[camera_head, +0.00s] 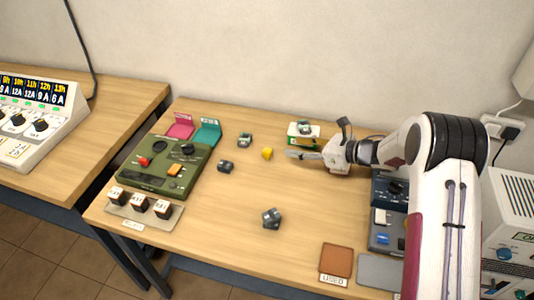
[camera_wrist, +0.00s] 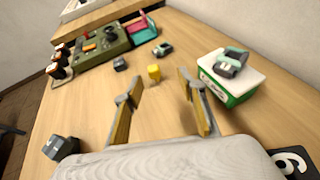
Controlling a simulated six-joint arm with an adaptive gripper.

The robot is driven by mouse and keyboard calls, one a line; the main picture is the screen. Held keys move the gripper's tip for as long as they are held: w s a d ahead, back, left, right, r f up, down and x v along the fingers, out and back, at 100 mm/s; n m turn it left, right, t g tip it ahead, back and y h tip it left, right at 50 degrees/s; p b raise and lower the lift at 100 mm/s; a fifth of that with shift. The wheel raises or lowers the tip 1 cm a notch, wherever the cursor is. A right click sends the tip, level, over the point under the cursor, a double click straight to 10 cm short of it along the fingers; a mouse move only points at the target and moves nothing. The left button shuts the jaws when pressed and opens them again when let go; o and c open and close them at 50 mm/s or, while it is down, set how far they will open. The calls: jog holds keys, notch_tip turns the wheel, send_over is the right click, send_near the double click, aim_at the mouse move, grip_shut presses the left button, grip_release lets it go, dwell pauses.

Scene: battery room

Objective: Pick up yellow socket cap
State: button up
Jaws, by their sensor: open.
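The yellow socket cap (camera_head: 267,154) is a small yellow block on the wooden table (camera_head: 220,235), left of my gripper in the head view. In the wrist view the yellow socket cap (camera_wrist: 154,73) stands ahead of the fingertips, roughly in line with the gap between them. My gripper (camera_head: 292,155) is close to the table and reaches in from the right. In the wrist view my gripper (camera_wrist: 157,90) has its two fingers spread, with only bare wood between them. The cap is not touched by either finger.
A green-and-white box (camera_wrist: 232,79) with a grey-green part on top stands close to the right finger. Small dark parts (camera_head: 225,166) and (camera_head: 245,140) lie around the cap. A green panel (camera_head: 168,165) is farther left. A dark block (camera_head: 271,218) lies in front.

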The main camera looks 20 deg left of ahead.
aim_at(271, 154)
jog(key=shift+s+d+f+n+g, duration=0.15)
jog(key=shift+s+f+n+g, duration=0.2)
jog(key=shift+f, duration=0.2)
jog(key=shift+s+d+f+n+g, duration=0.15)
jog(key=shift+s+f+n+g, duration=0.1)
jog(key=shift+s+f, duration=0.25)
jog(key=shift+w, duration=0.1)
jog(key=x, duration=0.6)
jog(key=shift+a+r, duration=0.1)
jog(key=shift+w+a+f, duration=0.1)
jog(key=shift+a+f, duration=0.1)
jog(key=shift+a, duration=0.1)
jog(key=shift+a, duration=0.1)
jog(key=shift+x, duration=2.5)
jog(key=shift+f, duration=0.15)
